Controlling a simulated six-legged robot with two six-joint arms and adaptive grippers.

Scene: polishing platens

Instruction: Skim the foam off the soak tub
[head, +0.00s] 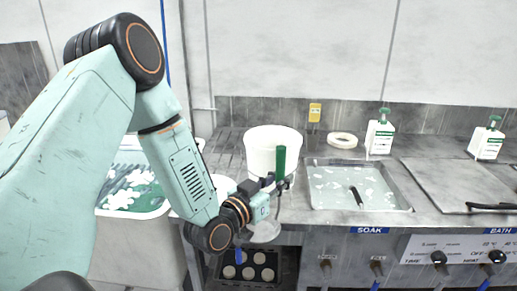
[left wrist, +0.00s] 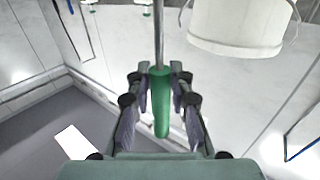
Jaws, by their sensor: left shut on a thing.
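The soak tub (head: 408,200) is a sunken steel basin above the SOAK label, with pale patches of foam (head: 328,184) on its liquid. A black handle-like piece (head: 356,196) shows in it. My left gripper (head: 278,184) is shut on a green handle (head: 281,160), left of the tub and in front of the white bucket (head: 262,150). A pale round piece (head: 265,231) shows below the gripper, perhaps the tool's head. In the left wrist view the green handle (left wrist: 160,105) sits between the fingers, with a thin grey rod leading away. My right gripper is not in view.
A white ring (head: 342,140) and two green-capped bottles (head: 380,137) (head: 486,142) stand at the back of the bench. A covered bath (head: 455,180) lies right of the soak tub. A bin with white and green contents (head: 150,212) is at left.

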